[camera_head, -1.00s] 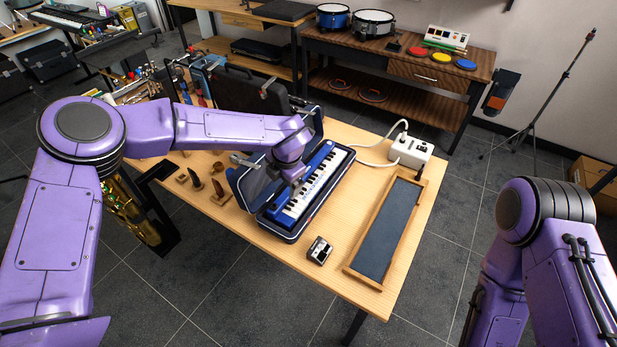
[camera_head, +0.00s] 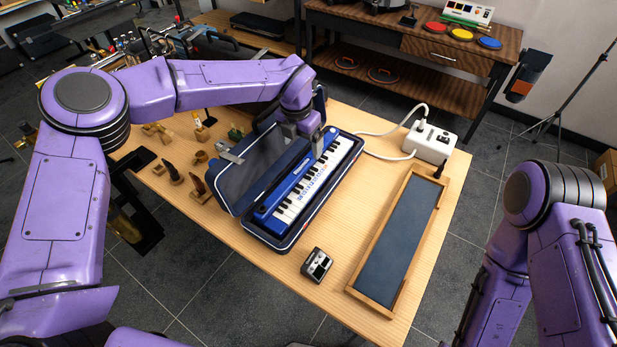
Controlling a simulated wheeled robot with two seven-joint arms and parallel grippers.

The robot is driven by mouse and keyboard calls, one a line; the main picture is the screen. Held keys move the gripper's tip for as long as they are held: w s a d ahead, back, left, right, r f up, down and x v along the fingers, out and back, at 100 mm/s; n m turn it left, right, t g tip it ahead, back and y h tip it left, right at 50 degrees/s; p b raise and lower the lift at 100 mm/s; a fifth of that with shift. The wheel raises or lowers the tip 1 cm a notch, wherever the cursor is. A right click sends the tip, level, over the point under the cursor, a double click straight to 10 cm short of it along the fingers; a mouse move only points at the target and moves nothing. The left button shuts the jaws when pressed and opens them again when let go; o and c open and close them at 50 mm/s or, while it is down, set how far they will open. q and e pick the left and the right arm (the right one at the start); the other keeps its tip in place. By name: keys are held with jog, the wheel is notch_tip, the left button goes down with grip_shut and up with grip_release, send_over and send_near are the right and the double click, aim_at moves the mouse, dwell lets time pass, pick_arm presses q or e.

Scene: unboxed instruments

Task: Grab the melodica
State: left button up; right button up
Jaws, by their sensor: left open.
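The melodica (camera_head: 311,186), blue with black and white keys, lies in its open dark-blue case (camera_head: 284,243) on the wooden table. The case lid (camera_head: 245,176) stands open on the left side. My left gripper (camera_head: 316,152) is open, pointing down over the far part of the melodica. The wrist hides part of the far end of the case, and I cannot tell whether the fingers touch the melodica. My right arm shows at the right edge, but its gripper is out of view.
A small silver-and-black pedal (camera_head: 316,264) stands near the table's front edge. A wood-framed dark tray (camera_head: 397,238) lies right of the case, with a white power box (camera_head: 430,142) behind it. Small wooden pieces (camera_head: 199,187) stand left of the lid.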

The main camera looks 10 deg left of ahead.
pick_arm(q)
jog(key=p, duration=0.2)
send_over(305, 168)
jog(key=f, duration=0.5)
jog(key=shift+s+a+f, duration=0.15)
jog(key=shift+s+a, duration=0.15)
jog(key=shift+a, duration=0.05)
jog(key=shift+f, duration=0.4)
jog(key=f, duration=0.1)
jog(key=f+p, duration=0.2)
jog(key=f, duration=0.1)
jog(key=shift+w+d+f, duration=0.1)
jog(key=shift+w+d, duration=0.15)
jog(key=shift+w+f, duration=0.1)
jog(key=shift+f, duration=0.15)
jog(key=c, duration=1.6)
jog(key=shift+r, duration=0.1)
grip_shut()
